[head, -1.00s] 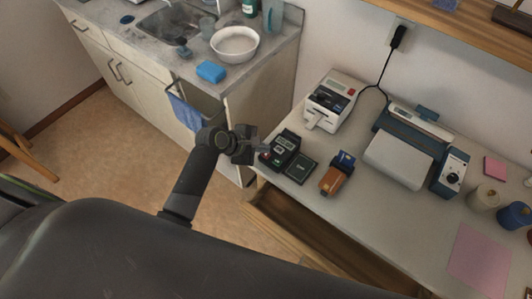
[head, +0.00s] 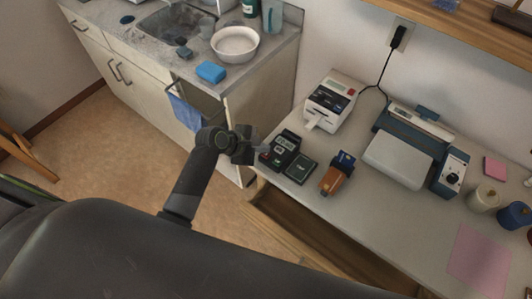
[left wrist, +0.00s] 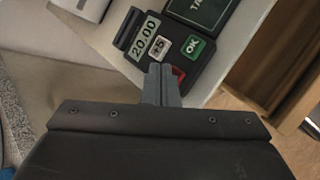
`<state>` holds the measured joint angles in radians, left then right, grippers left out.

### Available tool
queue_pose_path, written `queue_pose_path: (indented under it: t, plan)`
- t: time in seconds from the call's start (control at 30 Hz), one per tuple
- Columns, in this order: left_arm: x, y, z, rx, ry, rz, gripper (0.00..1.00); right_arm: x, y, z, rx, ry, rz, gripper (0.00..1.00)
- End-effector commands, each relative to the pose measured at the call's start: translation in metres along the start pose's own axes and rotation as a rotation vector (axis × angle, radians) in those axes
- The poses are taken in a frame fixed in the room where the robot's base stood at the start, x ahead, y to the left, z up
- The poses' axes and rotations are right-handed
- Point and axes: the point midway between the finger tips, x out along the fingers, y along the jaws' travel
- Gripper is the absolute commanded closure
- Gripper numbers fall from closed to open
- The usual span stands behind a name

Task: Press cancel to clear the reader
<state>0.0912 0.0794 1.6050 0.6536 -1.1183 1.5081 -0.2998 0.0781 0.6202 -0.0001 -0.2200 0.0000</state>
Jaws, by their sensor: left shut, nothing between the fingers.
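The black card reader (head: 288,143) lies near the left end of the desk. In the left wrist view its display (left wrist: 144,38) reads 20.00, with a pale key (left wrist: 160,47), a green OK key (left wrist: 195,46) and a red key (left wrist: 179,74) below. My left gripper (head: 262,149) is shut and empty at the reader's near left edge. In the left wrist view its fingertips (left wrist: 160,72) overlap the red key and hide part of it; I cannot tell whether they touch it. My right gripper is not in view.
A dark green pad (head: 301,168) lies right beside the reader. Below the desk edge is an open drawer (head: 290,235).

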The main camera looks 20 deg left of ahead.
Motion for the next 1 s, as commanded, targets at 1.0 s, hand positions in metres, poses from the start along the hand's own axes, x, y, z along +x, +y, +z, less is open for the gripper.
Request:
queue_pose_path:
  t: [1.0]
  plan:
    - [0.0059, -0.0045, -0.0043, 0.0, 0.0, 0.0, 1.0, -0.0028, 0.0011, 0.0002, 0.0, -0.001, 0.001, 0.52]
